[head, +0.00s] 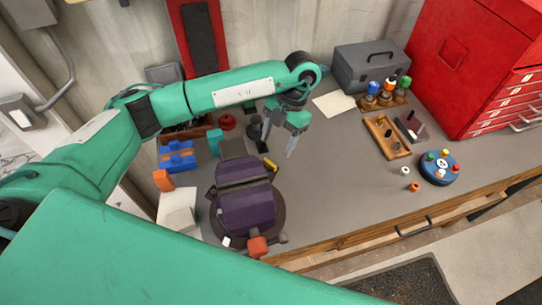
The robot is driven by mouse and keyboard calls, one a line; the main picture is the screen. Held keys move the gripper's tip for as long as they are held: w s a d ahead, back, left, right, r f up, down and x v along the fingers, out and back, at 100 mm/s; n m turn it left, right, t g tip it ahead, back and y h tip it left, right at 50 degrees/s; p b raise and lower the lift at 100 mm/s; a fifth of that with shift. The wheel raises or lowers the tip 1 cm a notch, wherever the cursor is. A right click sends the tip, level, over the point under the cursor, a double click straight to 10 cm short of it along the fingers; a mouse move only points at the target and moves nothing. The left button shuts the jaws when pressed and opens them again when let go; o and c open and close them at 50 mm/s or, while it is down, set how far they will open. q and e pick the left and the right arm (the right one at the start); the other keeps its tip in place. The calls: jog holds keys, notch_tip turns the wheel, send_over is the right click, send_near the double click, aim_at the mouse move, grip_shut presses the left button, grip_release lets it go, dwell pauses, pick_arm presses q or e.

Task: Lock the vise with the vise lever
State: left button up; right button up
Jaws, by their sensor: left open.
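The purple vise (248,210) stands on a round dark base at the front left of the grey workbench. At its front edge an orange-red piece (257,246) and a grey rod end (283,238) show, which look like the vise lever; its near side is partly cut off by my own green body. My left gripper (279,143) hangs above the bench, behind and to the right of the vise, fingers pointing down. It is open and empty, and apart from the vise and lever. My right gripper is not in view.
A blue block (178,157) and a white box (178,208) stand left of the vise. A wooden tray (388,136), a round blue piece (439,168) and a grey toolbox (371,68) are at right. A red cabinet (465,60) stands far right. The bench middle is clear.

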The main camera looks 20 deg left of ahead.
aim_at(270, 162)
pick_arm(q)
jog(key=shift+p+x, duration=0.85)
jog(key=shift+x, duration=2.55)
